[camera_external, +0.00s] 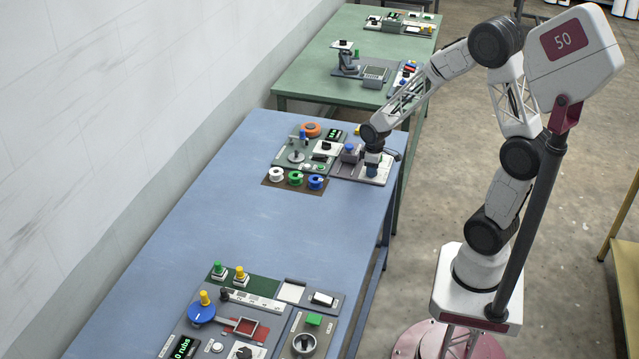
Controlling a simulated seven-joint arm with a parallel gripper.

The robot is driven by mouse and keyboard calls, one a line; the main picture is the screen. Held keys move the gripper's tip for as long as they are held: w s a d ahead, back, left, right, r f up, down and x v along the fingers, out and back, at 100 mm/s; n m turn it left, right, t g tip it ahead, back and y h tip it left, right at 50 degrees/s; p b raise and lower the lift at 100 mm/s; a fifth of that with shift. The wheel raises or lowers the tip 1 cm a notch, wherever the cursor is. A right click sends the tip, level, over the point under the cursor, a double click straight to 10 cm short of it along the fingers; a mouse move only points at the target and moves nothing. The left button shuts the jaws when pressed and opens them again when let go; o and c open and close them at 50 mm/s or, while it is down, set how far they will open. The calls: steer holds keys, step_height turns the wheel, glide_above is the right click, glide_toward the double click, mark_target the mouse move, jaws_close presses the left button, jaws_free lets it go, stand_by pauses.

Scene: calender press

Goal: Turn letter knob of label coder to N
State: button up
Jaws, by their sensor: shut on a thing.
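The panel I take to be the label coder (343,170) is a grey and white unit at the far right edge of the blue table. My gripper (373,177) points straight down over its right part. It is shut low on the panel, at what appears to be the letter knob. The gripper covers the knob, and its letters and pointer are too small or hidden to read. A blue block (349,154) stands on the panel just left of my gripper.
Left of it is a green panel (283,160) with an orange ring (310,130) and a small display. White, green and blue spools (295,179) sit in front. Another control station (230,315) fills the near end. The blue table (250,228) between is clear.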

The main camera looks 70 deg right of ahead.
steer(key=m, duration=0.4)
steer(key=shift+m, duration=0.3)
steer(key=m, duration=0.3)
steer(key=shift+m, duration=0.4)
steer(key=m, duration=0.8)
steer(key=shift+m, duration=0.3)
steer(key=o, duration=0.9)
steer(key=shift+o, duration=0.2)
steer(key=shift+r, duration=0.1)
steer(key=shift+r, duration=3.85)
